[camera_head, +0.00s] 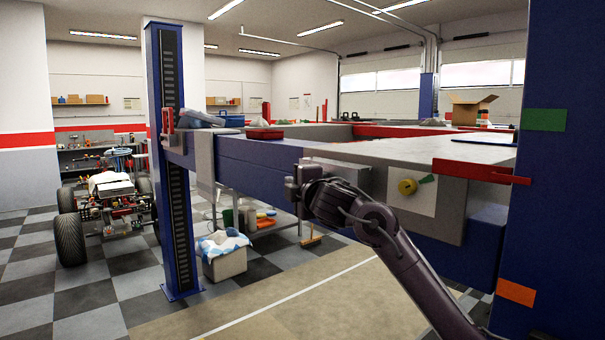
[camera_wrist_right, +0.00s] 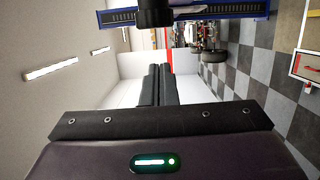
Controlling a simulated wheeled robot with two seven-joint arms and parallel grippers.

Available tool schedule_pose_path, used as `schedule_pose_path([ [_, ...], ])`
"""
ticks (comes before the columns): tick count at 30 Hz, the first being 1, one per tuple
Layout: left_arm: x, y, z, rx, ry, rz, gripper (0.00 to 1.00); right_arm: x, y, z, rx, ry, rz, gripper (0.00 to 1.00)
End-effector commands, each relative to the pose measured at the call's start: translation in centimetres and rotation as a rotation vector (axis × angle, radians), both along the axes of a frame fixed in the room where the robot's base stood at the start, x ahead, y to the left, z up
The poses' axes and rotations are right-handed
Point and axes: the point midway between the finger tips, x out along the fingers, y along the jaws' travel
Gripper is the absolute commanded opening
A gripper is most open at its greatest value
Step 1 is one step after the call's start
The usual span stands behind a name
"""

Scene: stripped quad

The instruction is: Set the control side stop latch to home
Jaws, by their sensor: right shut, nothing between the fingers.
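A red bar-shaped lever (camera_head: 482,171), which looks like the stop latch, sticks out nearly level at the right end of the lift beam, beside the blue post (camera_head: 560,215). The post carries a green mark (camera_head: 544,119) above the lever's height and an orange mark (camera_head: 515,292) below it. I cannot tell for certain which one is home. My right gripper (camera_head: 291,190) is in front of the blue beam, well left of the lever. In the right wrist view its two dark fingers (camera_wrist_right: 156,86) are together with nothing between them. My left gripper is out of view.
A far blue post (camera_head: 174,200) has another red part (camera_head: 168,122). A white bin (camera_head: 224,265) and a wheeled chassis (camera_head: 110,200) stand on the checkered floor.

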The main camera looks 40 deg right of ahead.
Motion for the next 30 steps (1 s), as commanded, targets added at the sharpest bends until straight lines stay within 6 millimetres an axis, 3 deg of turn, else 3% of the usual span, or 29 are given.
schedule_pose_path([
  [6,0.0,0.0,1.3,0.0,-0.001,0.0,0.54,0.1,-2.5,0.1,-0.001,0.001,-0.002,0.0],
  [20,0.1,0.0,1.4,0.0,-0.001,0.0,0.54,0.1,-3.2,0.0,0.0,0.0,-0.002,0.0],
  [27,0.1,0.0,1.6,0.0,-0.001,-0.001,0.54,0.4,-7.0,0.1,0.001,0.0,-0.005,0.0],
  [30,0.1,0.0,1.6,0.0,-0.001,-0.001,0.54,0.4,-7.5,0.1,0.001,-0.001,-0.003,0.0],
])
